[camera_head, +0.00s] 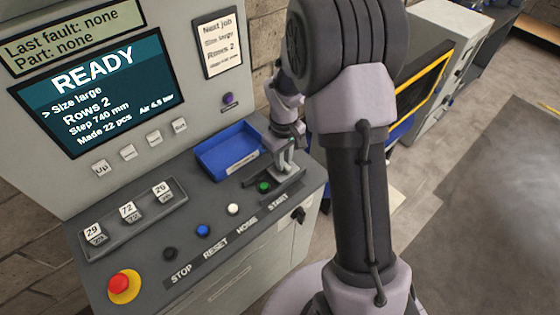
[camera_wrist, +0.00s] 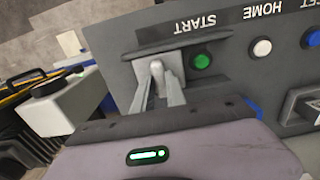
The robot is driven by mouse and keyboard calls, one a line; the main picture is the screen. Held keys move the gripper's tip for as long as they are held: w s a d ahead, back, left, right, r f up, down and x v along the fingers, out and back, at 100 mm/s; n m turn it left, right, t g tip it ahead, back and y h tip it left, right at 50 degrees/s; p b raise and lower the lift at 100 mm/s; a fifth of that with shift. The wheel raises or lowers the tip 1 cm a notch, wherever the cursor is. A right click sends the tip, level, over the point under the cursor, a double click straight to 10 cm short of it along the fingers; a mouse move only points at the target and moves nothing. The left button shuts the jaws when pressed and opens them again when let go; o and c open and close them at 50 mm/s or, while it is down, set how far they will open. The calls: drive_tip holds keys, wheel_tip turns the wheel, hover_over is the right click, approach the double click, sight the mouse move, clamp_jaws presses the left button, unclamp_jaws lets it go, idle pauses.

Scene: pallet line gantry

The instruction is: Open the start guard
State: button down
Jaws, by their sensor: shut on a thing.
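The start guard (camera_wrist: 174,62) is a small grey plate with a pale knob (camera_wrist: 157,70), set between two dark rails on the console. In the wrist view the plate lies beside the green START button (camera_wrist: 201,61), and the button shows uncovered. The button also shows in the head view (camera_head: 264,187), just left of my gripper (camera_head: 285,167). In the wrist view my gripper (camera_wrist: 158,84) is shut on the guard's knob, one finger on each side. In the head view the guard is largely hidden behind my gripper.
A blue tray (camera_head: 228,150) sits behind the buttons. White HOME (camera_head: 233,209), blue RESET (camera_head: 203,230) and black STOP (camera_head: 170,254) buttons line the front. A red emergency button (camera_head: 120,284) is at the left corner. The screen (camera_head: 95,90) reads READY. A key switch (camera_head: 298,214) sticks out in front.

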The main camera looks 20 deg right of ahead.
drive_tip(key=c, duration=1.4)
unclamp_jaws()
drive_tip(key=shift+o, duration=0.2)
wheel_tip(320, 180, up, 18)
drive_tip(key=p, duration=0.4)
drive_tip(key=shift+f, duration=0.25)
drive_tip(key=s+a+f+m+t+b, duration=0.1)
drive_tip(key=s+a+m+t+b, duration=0.1)
drive_tip(key=s, duration=0.5)
drive_tip(key=s+a+f+m+t+y+b, duration=0.1)
drive_tip(key=s+a+m+t+b, duration=0.1)
drive_tip(key=s+a+b, duration=0.3)
drive_tip(key=s+a+f+m+t+y+b, duration=0.1)
drive_tip(key=s+a+m+b, duration=0.3)
drive_tip(key=s+b, duration=0.3)
drive_tip(key=shift+s+f+t, duration=0.3)
drive_tip(key=shift+s+t, duration=0.1)
drive_tip(key=shift+s, duration=0.6)
